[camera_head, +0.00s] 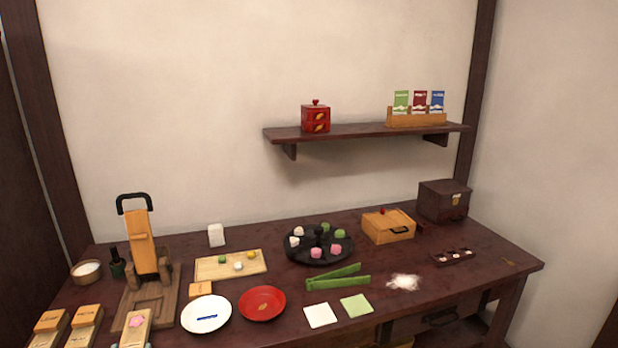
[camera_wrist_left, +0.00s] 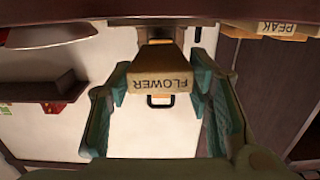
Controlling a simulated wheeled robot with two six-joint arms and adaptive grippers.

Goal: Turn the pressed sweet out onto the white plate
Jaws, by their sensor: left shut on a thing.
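The white plate (camera_head: 206,327) lies flat on the table, with a small dark blue mark in its middle. A pink flower-shaped sweet (camera_head: 136,321) sits face up in a wooden mould (camera_head: 128,338) at the bottom left of the head view, left of the plate. The block marked FLOWER (camera_wrist_left: 160,84) shows between the teal fingers in the wrist view. My left gripper (camera_wrist_left: 160,72) is shut on this mould; only its fingertips show at the head view's bottom edge. My right gripper is not in view.
A wooden lever press (camera_head: 142,250) with a black handle stands behind the mould. More mould blocks (camera_head: 87,315) lie to its left, one marked PEAK (camera_wrist_left: 275,27) in the wrist view. A red plate (camera_head: 262,315) sits right of the white plate; a wooden board (camera_head: 212,272) lies behind.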

